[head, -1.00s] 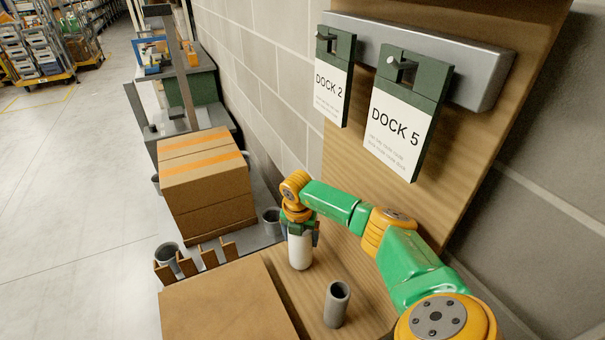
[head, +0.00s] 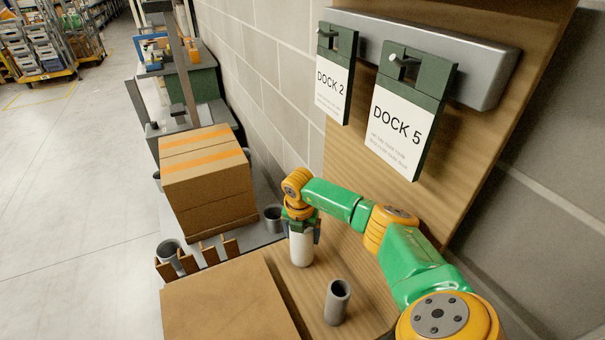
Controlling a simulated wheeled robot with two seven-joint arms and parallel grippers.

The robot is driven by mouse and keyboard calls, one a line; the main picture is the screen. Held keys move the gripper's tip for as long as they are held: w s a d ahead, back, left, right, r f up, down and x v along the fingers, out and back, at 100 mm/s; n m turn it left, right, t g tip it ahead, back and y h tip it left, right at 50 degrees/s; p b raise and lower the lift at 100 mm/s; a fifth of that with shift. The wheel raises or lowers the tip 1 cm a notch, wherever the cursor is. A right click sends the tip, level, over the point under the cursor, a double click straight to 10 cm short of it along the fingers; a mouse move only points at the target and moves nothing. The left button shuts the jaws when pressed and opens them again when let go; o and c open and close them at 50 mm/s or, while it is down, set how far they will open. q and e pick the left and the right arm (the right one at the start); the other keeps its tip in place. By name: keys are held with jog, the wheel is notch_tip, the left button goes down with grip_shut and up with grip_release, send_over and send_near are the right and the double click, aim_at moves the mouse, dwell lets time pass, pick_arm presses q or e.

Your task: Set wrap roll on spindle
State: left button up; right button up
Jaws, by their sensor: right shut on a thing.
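A white roll (head: 301,252), which looks like the wrap roll, stands upright at the back of the wooden bench. My right gripper (head: 301,228) points down and is shut on its top. The roll's lower end appears to be at the bench top; I cannot tell whether it touches. A stretch-wrapper-like machine with a grey mast (head: 181,65) stands beyond the stacked boxes; I cannot make out a spindle on it. My left gripper is out of view.
A grey tube (head: 337,302) stands on the bench near my right arm. A cardboard box (head: 225,300) fills the bench's left. Taped boxes (head: 205,180) stand on a pallet beyond. Grey cups (head: 273,218) stand around them. DOCK 2 (head: 333,85) and DOCK 5 (head: 398,125) signs hang above.

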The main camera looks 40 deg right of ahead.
jog(key=shift+f+b, duration=0.5)
jog(key=shift+f, duration=0.05)
jog(key=o, duration=1)
jog(key=shift+o, duration=0.2)
jog(key=r+p, duration=0.4)
jog(key=s+a+r+p, duration=0.1)
jog(key=r+p, duration=0.2)
jog(key=p, duration=0.1)
jog(key=s+r+p, duration=0.1)
jog(key=r+p, duration=0.2)
jog(key=r, duration=0.1)
jog(key=shift+a+r+p, duration=0.2)
jog(key=shift+r+p, duration=0.1)
jog(key=shift+p, duration=0.1)
jog(key=shift+s, duration=0.1)
